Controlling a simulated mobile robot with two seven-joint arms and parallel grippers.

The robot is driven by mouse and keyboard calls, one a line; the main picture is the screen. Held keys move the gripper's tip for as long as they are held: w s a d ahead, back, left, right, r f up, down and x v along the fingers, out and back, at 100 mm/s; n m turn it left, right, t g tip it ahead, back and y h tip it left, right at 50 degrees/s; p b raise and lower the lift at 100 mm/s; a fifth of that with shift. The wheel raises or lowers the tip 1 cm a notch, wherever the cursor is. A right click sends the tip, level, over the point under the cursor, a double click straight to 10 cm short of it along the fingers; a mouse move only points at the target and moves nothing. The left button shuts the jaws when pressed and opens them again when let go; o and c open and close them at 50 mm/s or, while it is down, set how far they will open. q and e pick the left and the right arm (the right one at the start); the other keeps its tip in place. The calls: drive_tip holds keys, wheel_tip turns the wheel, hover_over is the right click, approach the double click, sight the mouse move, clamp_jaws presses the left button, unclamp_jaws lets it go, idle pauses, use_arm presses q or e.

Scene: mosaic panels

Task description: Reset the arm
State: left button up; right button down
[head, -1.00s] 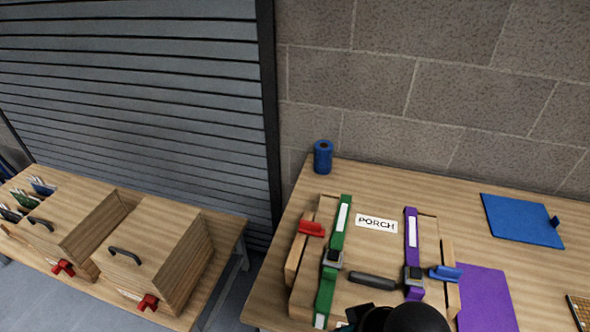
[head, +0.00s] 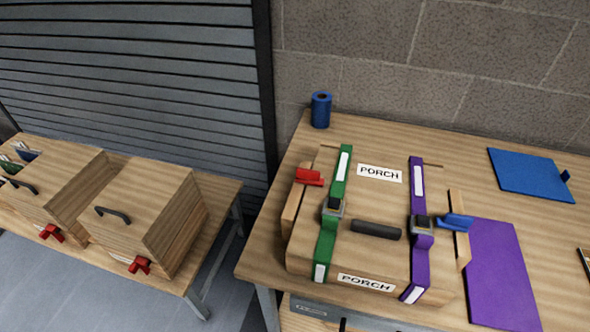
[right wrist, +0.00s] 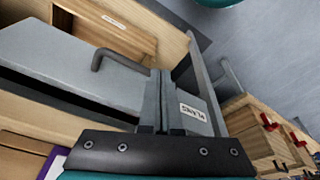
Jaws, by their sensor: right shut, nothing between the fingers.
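My right gripper (right wrist: 160,74) shows only in the right wrist view, with its two grey fingers together and nothing between them. It is in front of a grey panel (right wrist: 75,68) with a dark bar handle (right wrist: 112,58); I cannot tell whether they touch. In the head view neither gripper shows. A wooden case (head: 375,265) labelled PORCH lies on the right table, with a green strap (head: 328,245) and a purple strap (head: 419,190) across it and a dark handle (head: 376,230).
The right table (head: 450,140) also holds a blue cylinder (head: 321,110), a blue panel (head: 528,174) and a purple mat (head: 500,275). Two wooden boxes with red clips, one of them here (head: 150,210), stand on a lower left table. A gap of floor separates the tables.

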drive_tip(key=s+d+f+b, duration=0.1)
drive_tip(key=s+f+b, duration=0.3)
drive_tip(key=f, duration=0.7)
drive_tip(key=s+d+f+g+b, duration=0.1)
drive_tip(key=s+f+b, duration=0.4)
drive_tip(key=f, duration=0.6)
drive_tip(key=s+d+f+b, duration=0.1)
drive_tip(key=s+f+b, duration=0.3)
drive_tip(key=s+f, duration=0.4)
wheel_tip(320, 180, down, 3)
drive_tip(key=shift+g, duration=0.3)
drive_tip(key=shift+s, duration=0.1)
